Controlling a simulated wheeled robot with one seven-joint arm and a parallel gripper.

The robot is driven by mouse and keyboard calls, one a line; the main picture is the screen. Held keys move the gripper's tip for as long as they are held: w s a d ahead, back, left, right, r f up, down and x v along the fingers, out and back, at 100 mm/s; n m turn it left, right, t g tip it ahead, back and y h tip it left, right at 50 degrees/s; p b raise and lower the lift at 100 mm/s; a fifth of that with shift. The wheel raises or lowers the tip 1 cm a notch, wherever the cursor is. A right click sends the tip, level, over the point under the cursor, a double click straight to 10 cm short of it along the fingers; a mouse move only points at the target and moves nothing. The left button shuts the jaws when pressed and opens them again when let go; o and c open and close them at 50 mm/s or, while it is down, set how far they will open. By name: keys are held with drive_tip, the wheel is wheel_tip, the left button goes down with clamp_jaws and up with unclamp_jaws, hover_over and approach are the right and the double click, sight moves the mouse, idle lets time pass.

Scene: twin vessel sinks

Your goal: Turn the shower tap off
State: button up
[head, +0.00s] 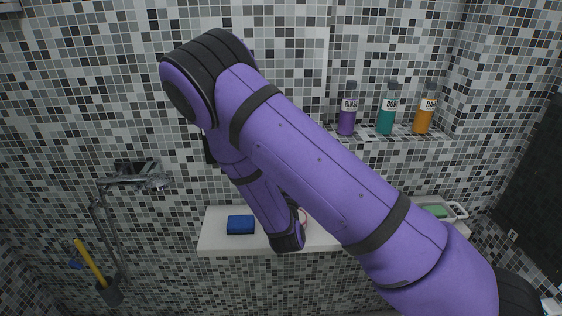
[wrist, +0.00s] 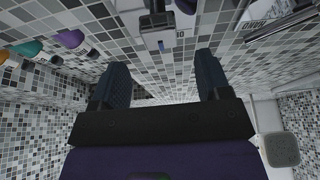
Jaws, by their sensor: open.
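A pale grey and metal wall fitting with a small blue mark, which looks like the shower tap (wrist: 158,38), is at the top centre of the wrist view. My gripper (wrist: 162,62) is open, and its two dark fingers point toward the fitting. The fitting shows between and beyond the fingertips, with no visible contact. Its upper part is cut off by the frame edge, so its handle position is unclear. In the head view my purple arm crosses the middle and hides the gripper's fingers and this fitting.
Purple (head: 347,115), teal (head: 387,114) and orange (head: 423,114) bottles stand on a tiled ledge at the right. A blue sponge (head: 240,224) lies on a white shelf (head: 220,246). A chrome fixture (head: 130,180) is on the left wall. A yellow-handled brush (head: 90,264) stands below it.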

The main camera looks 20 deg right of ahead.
drive_tip(key=shift+v, duration=1.55)
